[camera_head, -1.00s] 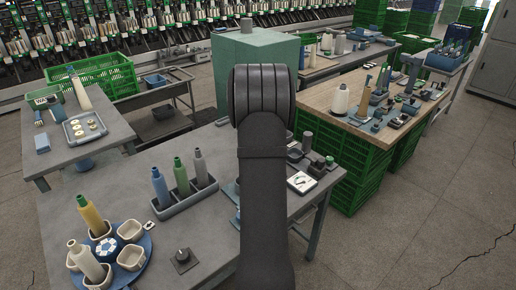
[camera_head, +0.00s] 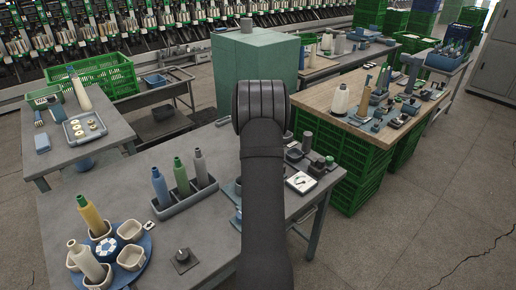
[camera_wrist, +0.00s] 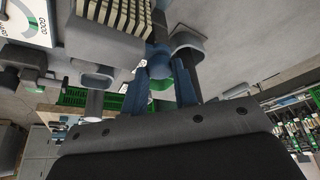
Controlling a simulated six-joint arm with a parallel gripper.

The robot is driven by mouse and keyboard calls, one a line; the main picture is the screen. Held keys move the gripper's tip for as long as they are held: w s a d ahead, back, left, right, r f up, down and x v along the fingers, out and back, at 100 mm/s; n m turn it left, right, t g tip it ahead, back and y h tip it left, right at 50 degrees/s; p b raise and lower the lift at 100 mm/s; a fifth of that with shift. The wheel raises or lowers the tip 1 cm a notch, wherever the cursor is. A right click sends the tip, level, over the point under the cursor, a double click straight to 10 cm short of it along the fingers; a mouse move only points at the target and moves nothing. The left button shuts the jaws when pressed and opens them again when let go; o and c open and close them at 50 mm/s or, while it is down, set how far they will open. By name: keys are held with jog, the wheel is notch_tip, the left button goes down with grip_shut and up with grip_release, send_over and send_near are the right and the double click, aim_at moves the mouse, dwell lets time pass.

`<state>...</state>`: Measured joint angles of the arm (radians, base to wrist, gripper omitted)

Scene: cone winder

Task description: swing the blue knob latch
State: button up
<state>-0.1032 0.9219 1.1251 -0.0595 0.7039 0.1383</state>
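My gripper (camera_wrist: 168,58) shows in the wrist view with two dark-and-blue fingers standing apart. A rounded blue piece (camera_wrist: 160,62), which looks like the latch knob, shows in the gap between them. I cannot tell whether the fingers touch it. A grey rounded part (camera_wrist: 187,42) lies by the right finger. In the head view my arm hides the gripper and most of the latch. Only blue edges (camera_head: 234,219) of fixtures show just left of my arm.
A white dial gauge (camera_head: 301,181) and small grey fixtures stand right of my arm. A grey tray (camera_head: 185,202) with several bottles stands to the left.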

jog(key=c, duration=0.3)
jog(key=n, duration=0.1)
jog(key=n+y, duration=0.1)
jog(key=n, duration=0.2)
jog(key=shift+d+y, duration=0.25)
jog(key=shift+y, duration=0.05)
jog(key=n, duration=0.2)
jog(key=n+g+y, duration=0.1)
jog(key=n, duration=0.1)
jog(key=shift+w+d+n+y, duration=0.1)
jog(key=shift+w+n+y, duration=0.05)
jog(key=shift+n+y, duration=0.15)
jog(key=n, duration=0.2)
jog(key=n+g+y, duration=0.1)
jog(key=n, duration=0.1)
jog(key=shift+w+d+g, duration=0.1)
jog(key=shift+w+g, duration=0.05)
jog(key=shift+g, duration=0.15)
jog(key=n+g, duration=0.1)
jog(key=n, duration=0.1)
jog(key=n+g, duration=0.1)
jog(key=n, duration=0.2)
jog(key=shift+w, duration=0.15)
jog(key=shift+n, duration=0.3)
